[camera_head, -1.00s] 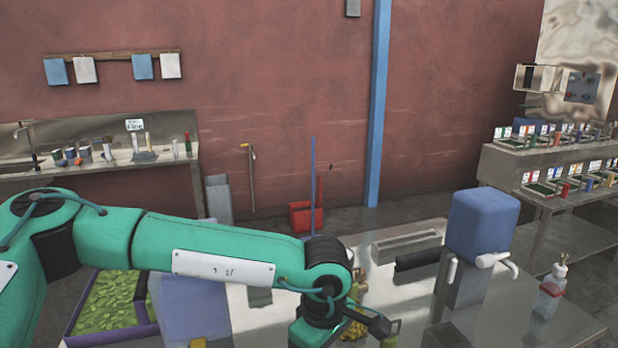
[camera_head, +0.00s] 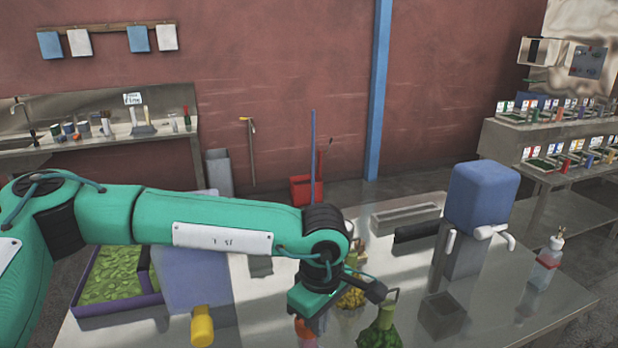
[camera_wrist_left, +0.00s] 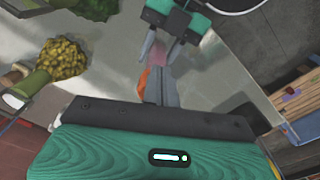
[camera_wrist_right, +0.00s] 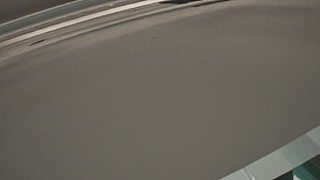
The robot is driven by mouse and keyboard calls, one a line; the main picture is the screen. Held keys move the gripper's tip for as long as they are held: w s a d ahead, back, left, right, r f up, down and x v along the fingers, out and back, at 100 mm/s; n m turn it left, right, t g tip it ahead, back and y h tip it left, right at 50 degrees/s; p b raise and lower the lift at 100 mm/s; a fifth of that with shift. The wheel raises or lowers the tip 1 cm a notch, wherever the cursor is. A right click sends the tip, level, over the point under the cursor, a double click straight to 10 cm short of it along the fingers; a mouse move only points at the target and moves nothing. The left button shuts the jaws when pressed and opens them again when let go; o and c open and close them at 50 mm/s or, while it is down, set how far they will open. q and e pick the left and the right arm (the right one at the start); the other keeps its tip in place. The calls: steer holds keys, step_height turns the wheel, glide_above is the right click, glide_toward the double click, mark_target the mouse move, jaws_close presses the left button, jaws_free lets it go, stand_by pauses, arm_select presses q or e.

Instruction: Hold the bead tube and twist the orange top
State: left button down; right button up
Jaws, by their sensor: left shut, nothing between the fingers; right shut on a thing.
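In the head view my left gripper (camera_head: 316,322) points down at the table's front edge, its fingers shut. An orange piece (camera_head: 305,331), apparently the orange top, shows at its fingers, cut by the frame. In the left wrist view an orange patch (camera_wrist_left: 143,80) lies just left of my grey left fingers (camera_wrist_left: 163,88), mostly hidden behind them. Beyond them is my right gripper (camera_wrist_left: 166,38), green and black, shut around a pinkish piece (camera_wrist_left: 158,55), apparently the bead tube. Most of the tube is hidden.
A green-filled tray (camera_head: 110,283), blue block (camera_head: 190,280) and yellow cylinder (camera_head: 202,326) stand left. A yellow pile (camera_head: 352,298) and green bundle (camera_head: 380,332) lie near my left gripper. Right are a blue-topped dispenser (camera_head: 480,195), grey box (camera_head: 442,315) and pump bottle (camera_head: 547,265).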

arm_select(q)
steer(key=shift+s+f, duration=0.15)
steer(key=shift+f, duration=0.05)
stand_by(0.6)
steer(key=shift+s, duration=0.1)
step_height(320, 180, up, 6)
steer(key=shift+d+r, duration=0.2)
steer(key=shift+d, duration=0.2)
stand_by(0.3)
steer(key=shift+s+r, duration=0.1)
steer(key=shift+s, duration=0.05)
